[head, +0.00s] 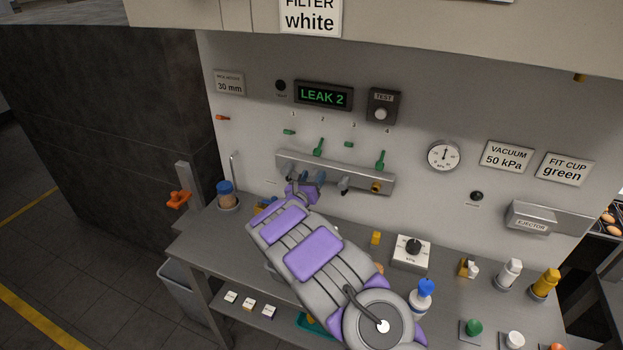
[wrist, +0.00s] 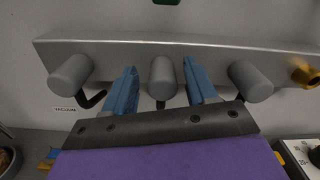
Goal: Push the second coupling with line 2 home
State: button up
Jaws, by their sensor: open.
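A metal manifold bar (head: 335,171) on the back wall carries a row of couplings, and it spans the wrist view (wrist: 225,55). The second coupling from the left (wrist: 162,78) is a grey cylinder with a dark line hanging below it. My gripper (wrist: 160,68) is open, with one blue finger on each side of this coupling and visible gaps between. In the head view, my gripper (head: 305,180) and arm partly hide the left couplings. Whether the second coupling is fully seated cannot be told. The display (head: 323,96) reads "LEAK 2".
Grey couplings stand left (wrist: 70,75) and right (wrist: 250,80) of my fingers, with a brass one (wrist: 305,75) at far right. Green levers (head: 319,147) sit above the bar. A blue-capped jar (head: 227,195) and a dial box (head: 412,252) stand on the bench.

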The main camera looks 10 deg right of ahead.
jog(key=shift+s+a+f, duration=0.1)
jog(key=shift+s+a, duration=0.2)
jog(key=shift+s, duration=0.05)
jog(key=v, duration=1.6)
jog(key=shift+s+p, duration=0.2)
jog(key=shift+p, duration=0.25)
jog(key=shift+a, duration=0.1)
